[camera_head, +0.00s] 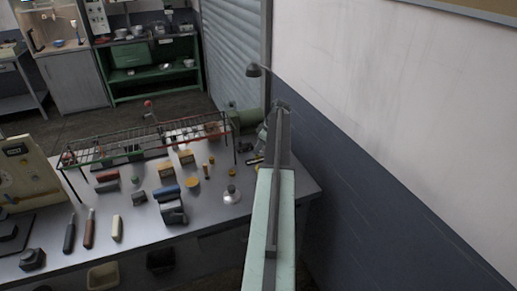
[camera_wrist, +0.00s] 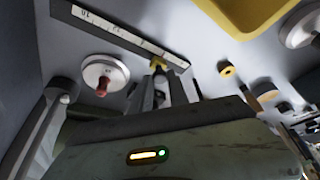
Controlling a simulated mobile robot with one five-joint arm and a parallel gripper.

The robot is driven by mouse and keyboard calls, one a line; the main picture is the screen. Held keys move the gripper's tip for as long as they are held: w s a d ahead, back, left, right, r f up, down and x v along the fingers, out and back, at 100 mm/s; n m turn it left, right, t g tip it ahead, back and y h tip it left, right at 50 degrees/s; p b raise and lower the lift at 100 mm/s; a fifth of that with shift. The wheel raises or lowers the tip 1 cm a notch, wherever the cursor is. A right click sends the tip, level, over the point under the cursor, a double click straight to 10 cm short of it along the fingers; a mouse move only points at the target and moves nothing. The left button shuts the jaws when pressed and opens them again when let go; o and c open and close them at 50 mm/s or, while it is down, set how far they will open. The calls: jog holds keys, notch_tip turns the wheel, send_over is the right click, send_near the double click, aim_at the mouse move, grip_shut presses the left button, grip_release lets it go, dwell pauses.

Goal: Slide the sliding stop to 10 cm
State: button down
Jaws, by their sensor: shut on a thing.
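A flat rail with a light marked scale (camera_wrist: 125,35) runs along the top left in the wrist view. Its numbers appear upside down, and one near the left end looks like 10. The sliding stop (camera_wrist: 158,62) appears as a small yellow piece at the right end of the visible rail. My gripper (camera_wrist: 168,72) is shut on it, with the two dark fingers reaching up to the rail. The fingers hide part of the stop, so its exact reading cannot be told. In the head view my arm covers much of this area.
A pale disc with a red knob (camera_wrist: 105,75) sits left of the fingers. A yellow tray (camera_wrist: 245,18) and a small yellow ring (camera_wrist: 226,69) lie to the right. In the head view, a wire rack (camera_head: 145,141) and several loose items crowd the bench (camera_head: 50,268).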

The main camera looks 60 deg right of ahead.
dwell(0.5)
jog(key=s+d, duration=0.3)
jog(key=d, duration=0.2)
jog(key=shift+s, duration=0.35)
jog(key=shift+a, duration=0.1)
jog(key=c, duration=1.3)
grip_release()
jog(key=shift+o, duration=0.2)
